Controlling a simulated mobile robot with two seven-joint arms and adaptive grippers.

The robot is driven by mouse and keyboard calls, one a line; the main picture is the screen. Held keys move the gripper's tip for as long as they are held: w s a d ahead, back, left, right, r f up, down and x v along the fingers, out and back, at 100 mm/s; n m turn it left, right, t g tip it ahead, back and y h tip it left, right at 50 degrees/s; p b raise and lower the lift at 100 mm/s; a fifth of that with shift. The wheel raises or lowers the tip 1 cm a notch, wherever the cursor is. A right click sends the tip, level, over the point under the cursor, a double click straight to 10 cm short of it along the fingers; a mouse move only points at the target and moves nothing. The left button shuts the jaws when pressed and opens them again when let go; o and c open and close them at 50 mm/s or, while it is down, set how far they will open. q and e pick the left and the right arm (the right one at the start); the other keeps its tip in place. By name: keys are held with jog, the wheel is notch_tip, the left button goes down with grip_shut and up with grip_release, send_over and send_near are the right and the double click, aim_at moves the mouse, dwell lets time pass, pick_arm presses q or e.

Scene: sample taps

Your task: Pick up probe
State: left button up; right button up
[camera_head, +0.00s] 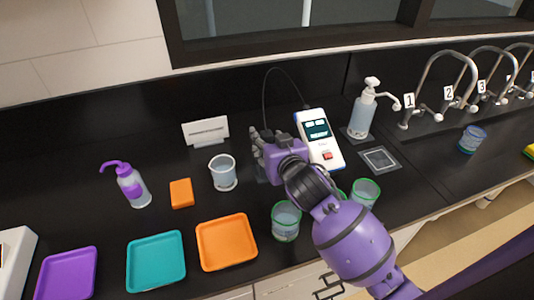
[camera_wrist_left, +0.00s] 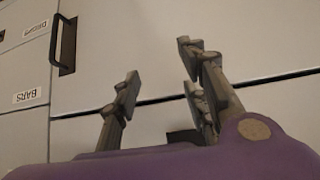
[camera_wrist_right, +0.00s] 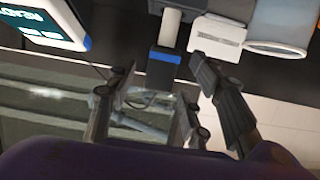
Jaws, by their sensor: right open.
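The meter (camera_head: 319,138) is a white box with blue edges and a dark READY screen; a black cable arcs from it toward my right gripper. In the head view my right gripper (camera_head: 256,138) hides the probe. The left wrist view shows my left gripper (camera_wrist_left: 158,75) open and empty, facing drawers (camera_wrist_left: 120,50).
A clear beaker (camera_head: 223,174), orange block (camera_head: 181,193) and wash bottle (camera_head: 131,186) stand left of my right arm. Green-rimmed beakers (camera_head: 286,222) (camera_head: 366,192) stand near it. Orange (camera_head: 227,265), teal and purple trays line the front. A soap dispenser (camera_head: 362,112) and numbered taps stand right.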

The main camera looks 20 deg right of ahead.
jog(key=shift+w+f, duration=0.15)
jog(key=shift+w, duration=0.15)
pick_arm(q)
jog(key=shift+w+d+r, duration=0.15)
jog(key=shift+w+r, duration=0.1)
jog(key=shift+w, duration=0.1)
pick_arm(e)
jog(key=shift+s, duration=0.1)
jog(key=shift+c, duration=0.5)
